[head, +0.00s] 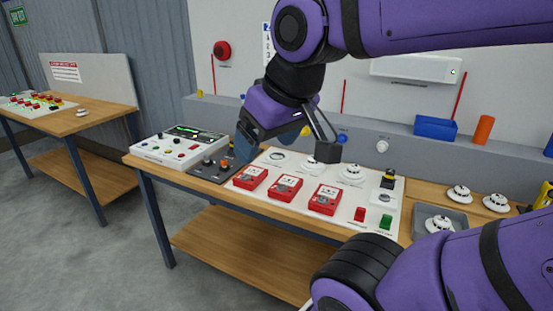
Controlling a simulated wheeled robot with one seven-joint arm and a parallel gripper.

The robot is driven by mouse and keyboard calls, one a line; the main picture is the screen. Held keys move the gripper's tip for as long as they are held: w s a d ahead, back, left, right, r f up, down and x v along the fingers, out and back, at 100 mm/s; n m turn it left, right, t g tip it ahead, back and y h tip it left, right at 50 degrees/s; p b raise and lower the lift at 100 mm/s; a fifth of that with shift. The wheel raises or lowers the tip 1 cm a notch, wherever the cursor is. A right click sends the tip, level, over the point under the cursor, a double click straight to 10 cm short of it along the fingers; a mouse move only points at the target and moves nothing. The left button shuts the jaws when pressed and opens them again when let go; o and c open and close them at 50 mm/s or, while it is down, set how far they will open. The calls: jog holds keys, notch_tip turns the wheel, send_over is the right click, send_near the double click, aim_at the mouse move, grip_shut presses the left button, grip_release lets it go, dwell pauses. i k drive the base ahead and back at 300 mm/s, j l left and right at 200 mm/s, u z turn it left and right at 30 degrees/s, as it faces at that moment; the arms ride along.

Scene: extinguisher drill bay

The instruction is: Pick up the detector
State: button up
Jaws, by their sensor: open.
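Several white round smoke detectors are in the head view, and I cannot tell which one is meant. One detector (351,173) sits on the white panel (345,203) on the bench. One detector (438,224) lies in a grey tray (460,215) at the right. Two more, a detector (459,193) and a detector (497,202), are near the tray. My gripper (286,154) is open and appears empty above the panel's left part.
Red call-point boxes (285,187) line the panel's front. A control box (178,146) stands at the bench's left end. A blue block (435,128) and an orange cylinder (483,130) are on the back ledge. A second table (90,113) at left holds another detector (82,113).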

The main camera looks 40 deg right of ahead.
aim_at(81, 112)
jog(key=i+j+u, duration=0.3)
jog(key=i, duration=0.25)
jog(key=i+j+u, duration=0.15)
jog(key=i, duration=0.7)
jog(key=i+j+u, duration=0.15)
jog(key=i, duration=2.45)
jog(key=i+z, duration=0.3)
jog(key=i, duration=0.2)
jog(key=i+z, duration=0.25)
jog(key=i, duration=0.25)
jog(key=i+j+z, duration=0.3)
jog(key=i, duration=0.2)
jog(key=i+l+z, duration=0.15)
jog(key=i+l, duration=0.2)
jog(key=i, duration=0.15)
jog(key=i+l+z, duration=0.1)
jog(key=i+l, duration=0.2)
jog(key=i, duration=0.25)
